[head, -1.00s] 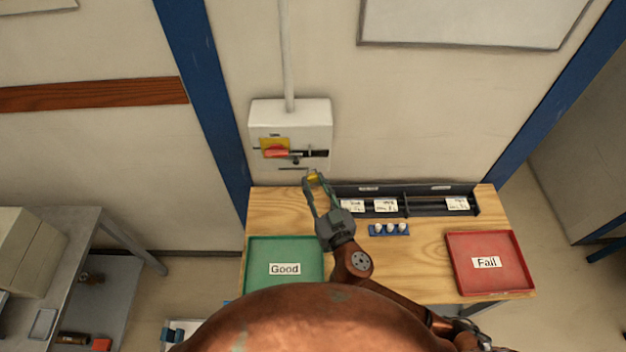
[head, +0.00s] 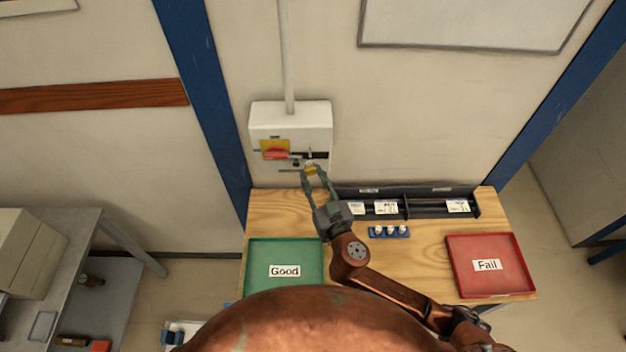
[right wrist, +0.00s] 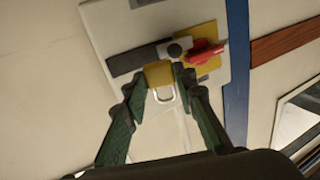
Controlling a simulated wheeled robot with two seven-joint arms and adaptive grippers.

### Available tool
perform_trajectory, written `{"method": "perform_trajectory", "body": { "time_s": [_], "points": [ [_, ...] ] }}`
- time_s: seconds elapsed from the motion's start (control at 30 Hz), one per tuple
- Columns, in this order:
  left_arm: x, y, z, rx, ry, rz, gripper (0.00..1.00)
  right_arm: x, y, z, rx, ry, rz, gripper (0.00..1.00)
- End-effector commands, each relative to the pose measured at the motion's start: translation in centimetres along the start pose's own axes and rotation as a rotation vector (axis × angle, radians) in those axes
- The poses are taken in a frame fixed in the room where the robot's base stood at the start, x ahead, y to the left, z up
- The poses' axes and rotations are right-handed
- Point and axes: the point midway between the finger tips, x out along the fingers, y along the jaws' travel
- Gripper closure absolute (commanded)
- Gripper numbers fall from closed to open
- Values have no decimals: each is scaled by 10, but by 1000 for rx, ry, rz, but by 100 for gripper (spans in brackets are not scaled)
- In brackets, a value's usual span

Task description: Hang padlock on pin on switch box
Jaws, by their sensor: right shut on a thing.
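The white switch box (head: 290,120) is on the wall above the bench, with a red handle (head: 275,154) on a yellow plate. It also shows in the right wrist view with its red handle (right wrist: 206,52). A small dark round part, perhaps the pin (right wrist: 174,50), sits beside the handle. My right gripper (head: 313,172) is shut on the yellow padlock (head: 310,169), in front of the box's lower right part. In the right wrist view the padlock body (right wrist: 159,73) is between the fingertips and its shackle (right wrist: 163,95) shows. I cannot tell whether it touches the pin. My left gripper is not in view.
The wooden bench (head: 430,260) below carries a green Good tray (head: 251,258), a red Fail tray (head: 519,277), a dark compartment rack (head: 425,209) and a blue holder with white pieces (head: 390,232). The wall right of the box is clear.

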Motion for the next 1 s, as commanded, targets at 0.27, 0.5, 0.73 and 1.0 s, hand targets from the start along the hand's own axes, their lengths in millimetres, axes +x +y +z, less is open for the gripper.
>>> {"method": "perform_trajectory", "body": {
  "time_s": [0.27,0.5,0.73,1.0],
  "points": [
    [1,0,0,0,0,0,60,13,5,0,-2,2,1,100],
    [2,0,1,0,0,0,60,24,9,1,-2,1,1,100],
    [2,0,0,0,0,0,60,34,13,1,-3,1,2,100],
    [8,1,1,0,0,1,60,45,16,3,2,1,1,100]
  ]
}}
